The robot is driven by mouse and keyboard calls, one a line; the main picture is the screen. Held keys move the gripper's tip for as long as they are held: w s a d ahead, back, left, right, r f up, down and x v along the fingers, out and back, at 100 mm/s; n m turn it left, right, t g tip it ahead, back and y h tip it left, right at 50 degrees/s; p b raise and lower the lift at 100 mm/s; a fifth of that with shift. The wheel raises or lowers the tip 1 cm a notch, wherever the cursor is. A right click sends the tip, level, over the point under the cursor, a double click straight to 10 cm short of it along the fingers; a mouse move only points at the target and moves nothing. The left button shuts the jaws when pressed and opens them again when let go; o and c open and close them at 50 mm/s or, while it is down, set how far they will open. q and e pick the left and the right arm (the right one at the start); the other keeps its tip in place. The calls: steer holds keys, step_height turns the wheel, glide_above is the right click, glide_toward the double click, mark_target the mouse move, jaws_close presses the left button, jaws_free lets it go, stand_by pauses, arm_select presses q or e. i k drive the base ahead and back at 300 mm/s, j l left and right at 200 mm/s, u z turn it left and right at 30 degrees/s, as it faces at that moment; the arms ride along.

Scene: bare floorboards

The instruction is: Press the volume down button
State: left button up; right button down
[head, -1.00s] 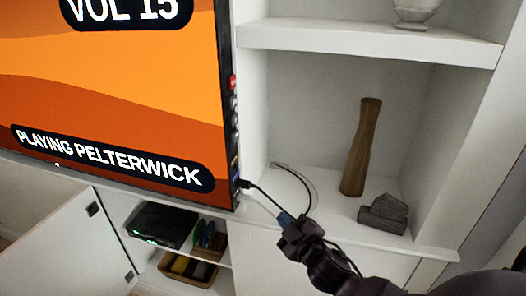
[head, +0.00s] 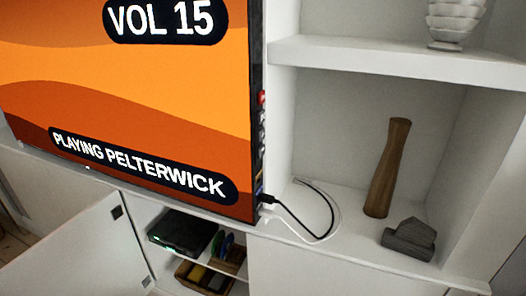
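The television (head: 130,90) fills the upper left of the head view. Its screen reads "VOL 15" at the top and "PLAYING PELTERWICK" at the bottom. Along its right side edge runs a column of small controls: a red button (head: 262,97) at the top and several small dark or grey buttons (head: 262,132) below it. The markings are too small to tell which one is volume down. Neither of my grippers is in view.
A black cable (head: 300,222) plugs into the television's lower side and loops over the white shelf. A wooden vase (head: 387,168) and a grey block-like ornament (head: 409,240) stand right. Below, an open cabinet door (head: 75,250) juts out beside a black box (head: 182,232).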

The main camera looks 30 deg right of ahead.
mark_target(261, 150)
steer(key=i+j, duration=0.4)
steer(key=i, duration=0.15)
steer(key=i+j, duration=0.4)
steer(key=i, duration=0.15)
steer(key=z, duration=1.7)
